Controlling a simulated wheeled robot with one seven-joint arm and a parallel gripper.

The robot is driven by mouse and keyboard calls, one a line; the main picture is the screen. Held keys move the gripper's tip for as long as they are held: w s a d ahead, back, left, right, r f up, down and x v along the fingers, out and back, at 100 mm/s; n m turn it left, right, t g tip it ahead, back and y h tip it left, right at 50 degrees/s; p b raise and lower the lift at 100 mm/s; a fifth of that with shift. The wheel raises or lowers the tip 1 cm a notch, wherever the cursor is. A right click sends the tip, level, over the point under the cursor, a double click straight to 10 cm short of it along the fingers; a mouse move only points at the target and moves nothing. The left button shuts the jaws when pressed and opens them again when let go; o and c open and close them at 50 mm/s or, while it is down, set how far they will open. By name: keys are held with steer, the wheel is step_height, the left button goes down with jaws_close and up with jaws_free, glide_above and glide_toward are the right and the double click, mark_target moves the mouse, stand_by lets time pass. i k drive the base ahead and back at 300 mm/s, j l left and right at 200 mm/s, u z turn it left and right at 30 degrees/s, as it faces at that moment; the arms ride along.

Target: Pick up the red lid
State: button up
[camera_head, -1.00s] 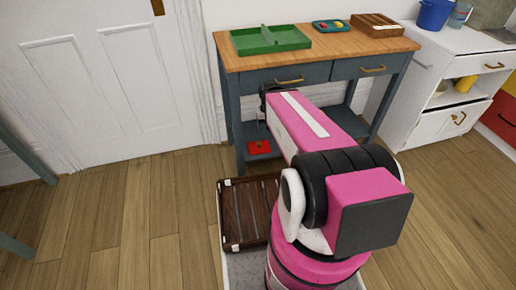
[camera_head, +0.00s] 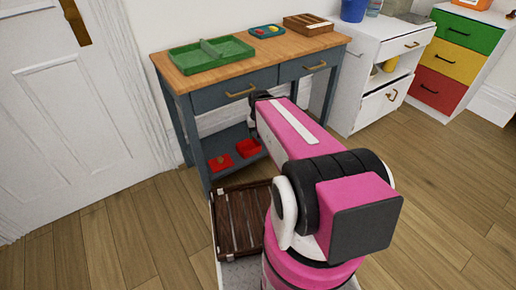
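A flat red piece with a small brownish spot on top, which looks like the red lid (camera_head: 220,162), lies on the lower shelf of the blue-grey table. A red open box (camera_head: 248,148) sits just right of it on the same shelf, apart from it. My gripper (camera_head: 258,101) shows only as a dark part at the far end of my pink arm, near the table front and above the shelf. My arm hides most of it, so its fingers and anything between them cannot be made out.
The table (camera_head: 205,88) has a wooden top bearing a green divided tray (camera_head: 190,58), a small blue tray (camera_head: 258,34) and a brown box (camera_head: 298,28). A brown slatted crate (camera_head: 236,240) is close in front of me. A white cabinet (camera_head: 375,85) stands right.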

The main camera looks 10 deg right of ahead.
mark_target(223, 162)
steer(key=l+u, duration=0.15)
steer(key=u, duration=0.3)
steer(key=l+u, duration=0.2)
steer(key=u, duration=0.2)
steer(key=l+u, duration=0.2)
steer(key=u, duration=0.25)
steer(key=k+l+u, duration=0.1)
steer(key=l, duration=0.35)
steer(key=k+l+u, duration=0.15)
steer(key=l, duration=0.3)
steer(key=k+l+u, duration=0.1)
steer(key=l, duration=0.3)
steer(key=k+l+u, duration=0.1)
steer(key=l, duration=0.3)
steer(key=k+l+u, duration=0.15)
steer(key=l, duration=0.25)
steer(key=k, duration=0.05)
